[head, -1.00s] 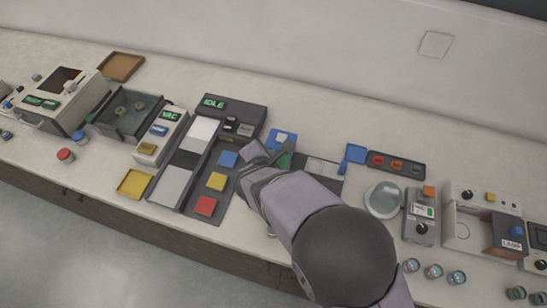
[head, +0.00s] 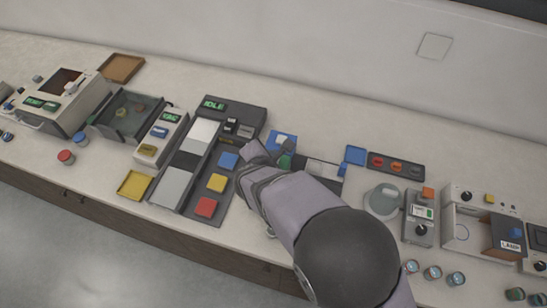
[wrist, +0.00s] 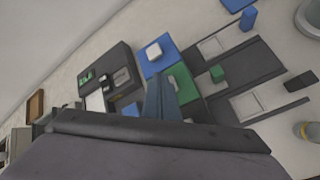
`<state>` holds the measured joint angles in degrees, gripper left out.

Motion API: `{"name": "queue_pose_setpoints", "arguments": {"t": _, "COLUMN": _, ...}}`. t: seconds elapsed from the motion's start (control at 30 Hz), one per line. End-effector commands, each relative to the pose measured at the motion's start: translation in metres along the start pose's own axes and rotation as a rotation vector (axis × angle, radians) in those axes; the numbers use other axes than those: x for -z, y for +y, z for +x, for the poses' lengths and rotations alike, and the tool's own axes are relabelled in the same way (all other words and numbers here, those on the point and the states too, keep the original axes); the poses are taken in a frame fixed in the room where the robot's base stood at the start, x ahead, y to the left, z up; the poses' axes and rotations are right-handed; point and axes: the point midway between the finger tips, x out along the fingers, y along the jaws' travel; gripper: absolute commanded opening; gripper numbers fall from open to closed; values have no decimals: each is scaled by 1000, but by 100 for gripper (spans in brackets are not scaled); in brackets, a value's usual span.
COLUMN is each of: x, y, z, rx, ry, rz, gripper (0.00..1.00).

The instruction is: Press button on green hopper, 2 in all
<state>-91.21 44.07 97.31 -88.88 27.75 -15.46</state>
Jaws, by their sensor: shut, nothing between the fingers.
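The green hopper (wrist: 183,88) shows in the wrist view as a green block beside a blue one with a white top. In the head view only a small part of the green hopper (head: 285,161) shows beside my gripper (head: 254,155), which hides the rest. In the wrist view my gripper (wrist: 158,82) is shut and empty, its fingertips over the near left edge of the green hopper. I cannot tell whether they touch it. A small pale part on its top is partly visible next to the fingers; I cannot tell whether it is the button.
The blue block (wrist: 158,58) adjoins the green hopper. A dark unit reading IDLE (head: 230,112) stands to the left, with blue, yellow and red squares in front. To the right are a dark tray with pale panels (wrist: 255,100) and a small green cube (wrist: 217,73).

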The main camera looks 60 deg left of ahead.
Motion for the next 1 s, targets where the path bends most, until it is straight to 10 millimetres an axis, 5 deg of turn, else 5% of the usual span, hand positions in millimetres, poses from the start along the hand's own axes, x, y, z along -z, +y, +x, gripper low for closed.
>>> {"name": "queue_pose_setpoints", "arguments": {"t": 0.57, "x": -4, "y": 4, "z": -6, "rx": -1, "ry": -1, "rz": 0, "gripper": 0}}
{"name": "queue_pose_setpoints", "arguments": {"t": 1.0, "x": -23, "y": 23, "z": -31, "rx": -1, "ry": -1, "rz": -1, "gripper": 0}}
